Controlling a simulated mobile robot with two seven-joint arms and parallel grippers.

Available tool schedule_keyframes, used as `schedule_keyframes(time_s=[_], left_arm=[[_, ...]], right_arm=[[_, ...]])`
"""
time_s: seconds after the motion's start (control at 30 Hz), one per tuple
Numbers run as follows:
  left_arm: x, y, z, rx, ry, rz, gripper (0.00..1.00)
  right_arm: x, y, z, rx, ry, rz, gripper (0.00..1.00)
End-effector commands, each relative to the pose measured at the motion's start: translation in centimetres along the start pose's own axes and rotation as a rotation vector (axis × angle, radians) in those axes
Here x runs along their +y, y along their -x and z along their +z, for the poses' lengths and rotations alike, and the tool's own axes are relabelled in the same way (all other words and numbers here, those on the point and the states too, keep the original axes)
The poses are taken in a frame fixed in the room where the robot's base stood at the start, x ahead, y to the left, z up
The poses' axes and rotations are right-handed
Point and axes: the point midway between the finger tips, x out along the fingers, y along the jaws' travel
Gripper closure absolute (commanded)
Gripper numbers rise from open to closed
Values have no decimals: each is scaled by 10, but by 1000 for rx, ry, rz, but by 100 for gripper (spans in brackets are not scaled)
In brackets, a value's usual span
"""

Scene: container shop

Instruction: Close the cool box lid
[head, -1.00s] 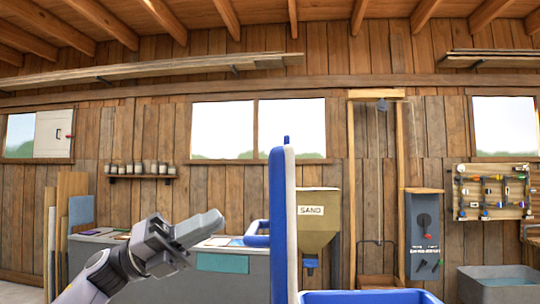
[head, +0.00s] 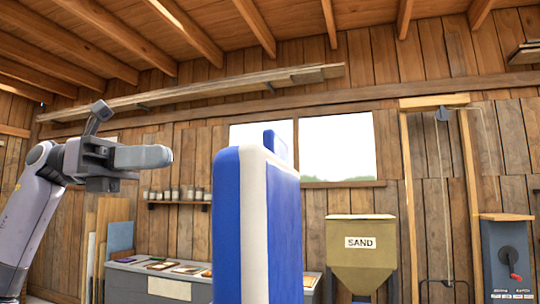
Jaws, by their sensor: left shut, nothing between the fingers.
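The cool box lid (head: 226,230) stands upright in the middle of the head view. It is blue with a white band, and a small blue tab (head: 276,144) sticks up at its top. The lid's lower end runs out of the picture, and the box body is out of view. My left gripper (head: 166,157) is to the left of the lid, level with its top edge. It is shut and empty, its fingers pointing right toward the lid with a visible gap. My right gripper is not in view.
A grey counter (head: 128,288) with papers on it stands behind, at the lower left. A yellow-brown sand hopper (head: 362,262) is to the right of the lid. A grey crank box (head: 508,262) stands at the far right. The space between my left gripper and the lid looks free.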

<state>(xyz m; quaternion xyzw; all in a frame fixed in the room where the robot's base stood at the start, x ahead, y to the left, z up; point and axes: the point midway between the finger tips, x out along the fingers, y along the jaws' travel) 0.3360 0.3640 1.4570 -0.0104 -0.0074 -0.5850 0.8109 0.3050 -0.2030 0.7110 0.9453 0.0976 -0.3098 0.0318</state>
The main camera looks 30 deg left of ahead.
Motion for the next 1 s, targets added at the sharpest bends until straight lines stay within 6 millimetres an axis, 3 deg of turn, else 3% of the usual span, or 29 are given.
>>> schedule_keyframes(time_s=[0.23, 0.7, 1.0], left_arm=[[-2, -19, 1, 6, -8, 1, 100], [-2, -114, 2, 4, -8, 0, 100], [-2, -138, 1, 3, -6, 2, 100]], right_arm=[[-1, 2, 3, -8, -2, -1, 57], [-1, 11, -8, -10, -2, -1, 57], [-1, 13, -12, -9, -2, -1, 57]])
